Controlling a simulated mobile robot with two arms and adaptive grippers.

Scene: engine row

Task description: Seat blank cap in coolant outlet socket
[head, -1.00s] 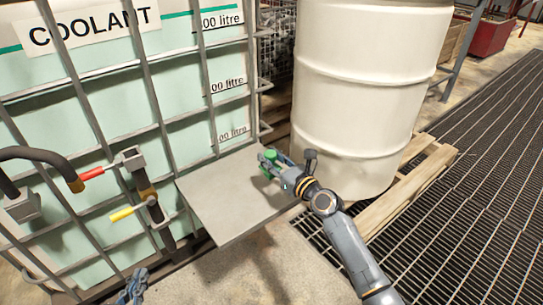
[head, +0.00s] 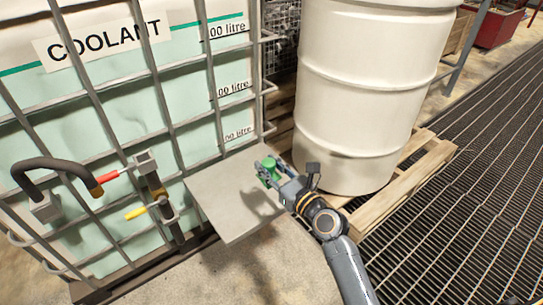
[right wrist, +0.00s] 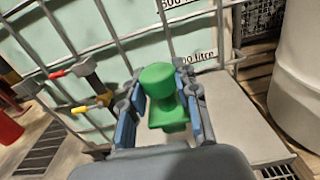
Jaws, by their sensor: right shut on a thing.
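The green blank cap (head: 268,172) is held between the fingers of my right gripper (head: 269,170), above the back right part of a grey shelf plate. In the right wrist view, the green cap (right wrist: 160,88) stands between the blue-padded fingers (right wrist: 160,105), with a wide round head and a squarer lower part. The pipe fittings on the coolant tank (head: 110,110) are left of the gripper: an upper grey block (head: 146,163) with a red handle (head: 110,176) and a lower block with a yellow handle (head: 136,213). I cannot tell which opening is the outlet socket. My left gripper is out of view.
The grey shelf plate (head: 225,210) is bare under my right gripper. A metal cage (head: 215,100) fronts the tank. A black hose (head: 55,167) curves at the left. A large white drum (head: 370,90) on a wooden pallet (head: 405,180) stands close on the right.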

